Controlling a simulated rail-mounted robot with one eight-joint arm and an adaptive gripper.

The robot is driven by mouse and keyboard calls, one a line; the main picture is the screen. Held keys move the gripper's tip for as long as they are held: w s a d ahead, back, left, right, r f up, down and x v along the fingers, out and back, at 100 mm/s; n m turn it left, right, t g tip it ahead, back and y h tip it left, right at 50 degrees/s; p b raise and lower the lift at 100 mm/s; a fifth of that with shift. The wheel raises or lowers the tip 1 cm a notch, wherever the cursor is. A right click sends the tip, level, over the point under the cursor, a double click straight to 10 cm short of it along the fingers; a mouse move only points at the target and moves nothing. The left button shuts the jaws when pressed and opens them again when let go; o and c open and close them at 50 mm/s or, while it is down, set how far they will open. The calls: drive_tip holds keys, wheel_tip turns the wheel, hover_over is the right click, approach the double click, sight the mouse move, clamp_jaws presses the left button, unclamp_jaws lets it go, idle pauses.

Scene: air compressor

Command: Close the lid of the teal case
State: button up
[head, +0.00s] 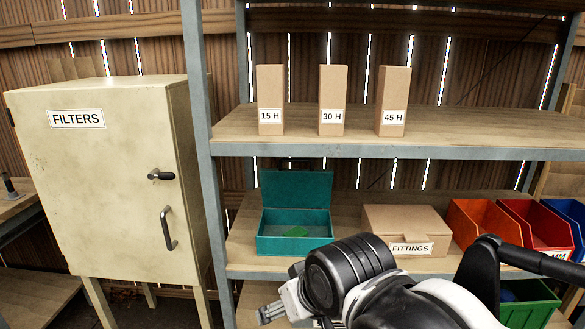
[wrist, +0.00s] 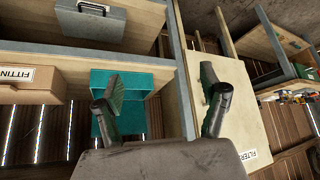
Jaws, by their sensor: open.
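The teal case (head: 318,246) stands on the middle shelf with its lid (head: 297,188) open and standing up at the back.
A cardboard FITTINGS box (head: 400,222) stands right of the case, then orange (head: 480,222) and red bins (head: 535,225). A shelf post (head: 200,150) and the FILTERS cabinet (head: 105,180) are at left. The upper shelf (head: 350,148) hangs above. A grey case (wrist: 91,25) lies on a lower shelf.

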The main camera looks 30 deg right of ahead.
drive_tip(key=w+d+r+t+h, duration=0.1)
drive_tip(key=w+d, duration=0.2)
drive_tip(key=w+d+r+t+h, duration=0.1)
drive_tip(key=w+d+r, duration=0.1)
drive_tip(key=w+d, duration=0.1)
drive_tip(key=w+d+r+n+t+h, duration=0.1)
drive_tip(key=w+d, duration=0.2)
drive_tip(key=w, duration=0.1)
drive_tip(key=shift+w+r+h+p, duration=0.15)
drive_tip(key=shift+r+h+p, duration=0.15)
drive_tip(key=shift+r, duration=0.1)
drive_tip(key=c, duration=1.3)
drive_tip(key=w+d+r+n+t+h, duration=0.35)
drive_tip(key=w+d+r+n, duration=0.2)
drive_tip(key=w+d, duration=0.4)
drive_tip(key=n+t+y+p, duration=0.2)
drive_tip(key=n+t+y, duration=0.3)
drive_tip(key=n, duration=0.6)
approach(295, 161)
drive_tip(key=shift+m, duration=0.25)
drive_tip(key=w, duration=0.3)
drive_tip(key=w+d, duration=0.1)
drive_tip(key=w, duration=0.6)
drive_tip(key=shift+w+d+r, duration=0.15)
drive_tip(key=shift+w+r, duration=0.2)
clamp_jaws()
